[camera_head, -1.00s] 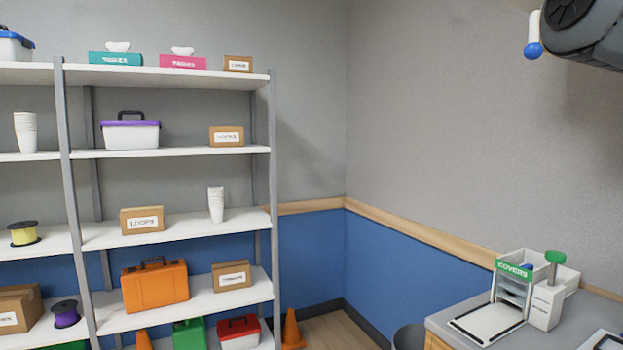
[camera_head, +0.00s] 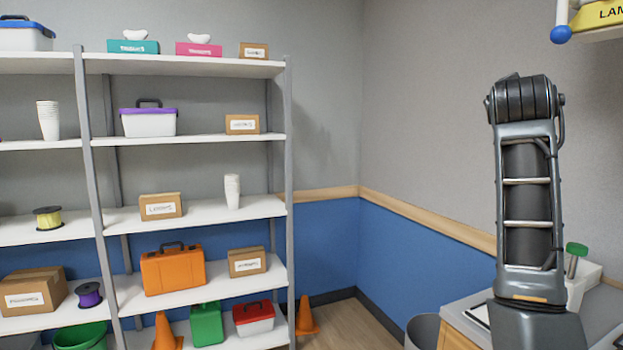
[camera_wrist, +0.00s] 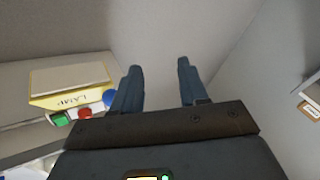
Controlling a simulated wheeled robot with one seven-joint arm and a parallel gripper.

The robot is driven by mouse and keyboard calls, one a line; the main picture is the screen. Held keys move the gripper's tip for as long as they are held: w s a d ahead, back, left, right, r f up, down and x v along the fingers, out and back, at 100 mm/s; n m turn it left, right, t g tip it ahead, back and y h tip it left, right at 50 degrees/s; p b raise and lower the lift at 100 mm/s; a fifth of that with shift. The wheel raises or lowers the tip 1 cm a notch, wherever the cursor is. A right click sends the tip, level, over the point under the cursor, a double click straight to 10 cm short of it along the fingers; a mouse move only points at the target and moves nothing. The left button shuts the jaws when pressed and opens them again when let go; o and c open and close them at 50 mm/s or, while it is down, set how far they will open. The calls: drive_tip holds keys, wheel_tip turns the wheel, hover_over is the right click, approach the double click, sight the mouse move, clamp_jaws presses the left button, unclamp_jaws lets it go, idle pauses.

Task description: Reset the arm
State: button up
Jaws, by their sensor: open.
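My gripper (camera_wrist: 159,85) shows in the wrist view with its two blue-grey fingers apart and nothing between them. The fingers point toward bare grey wall. In the head view my arm stands upright at the right, in front of the counter, and the gripper itself is not visible there. A yellow and white box marked LAMP (camera_wrist: 68,88) lies to the left of the fingers in the wrist view. Part of it also shows at the top right of the head view (camera_head: 604,14).
A shelf unit (camera_head: 185,143) with boxes, cases, cups and spools fills the left. A counter (camera_head: 462,322) with a green-knobbed device (camera_head: 577,259) stands at the right, partly behind my arm. A grey bin (camera_head: 422,332) and orange cones (camera_head: 306,316) are on the floor.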

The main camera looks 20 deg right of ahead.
drive_tip(key=a+f+n+t+y, duration=0.2)
drive_tip(key=a+f, duration=0.2)
drive_tip(key=f, duration=0.7)
drive_tip(key=a+f+n+t+y, duration=0.15)
drive_tip(key=a+f, duration=0.35)
drive_tip(key=f, duration=0.6)
drive_tip(key=s+a+f+n+y, duration=0.1)
drive_tip(key=s+a+f+y, duration=0.1)
drive_tip(key=s+a+f, duration=0.3)
drive_tip(key=s+a+f+n+t+y, duration=0.1)
drive_tip(key=s+a+f+y, duration=0.15)
drive_tip(key=f, duration=0.45)
drive_tip(key=s+a+f+n+y, duration=0.1)
drive_tip(key=s+a+f, duration=0.25)
drive_tip(key=f, duration=0.35)
drive_tip(key=s+a+f+y, duration=0.2)
drive_tip(key=s+a+f, duration=0.25)
drive_tip(key=s, duration=0.35)
drive_tip(key=s+a+f+y, duration=0.25)
drive_tip(key=s+a, duration=0.25)
drive_tip(key=s, duration=0.4)
drive_tip(key=s+a+r+y, duration=0.1)
drive_tip(key=s+a, duration=0.1)
drive_tip(key=s, duration=0.7)
drive_tip(key=s+a+r+g+y, duration=0.1)
drive_tip(key=s+a+r, duration=0.1)
drive_tip(key=s, duration=0.8)
drive_tip(key=shift+a+m, duration=0.45)
drive_tip(key=shift+a, duration=0.1)
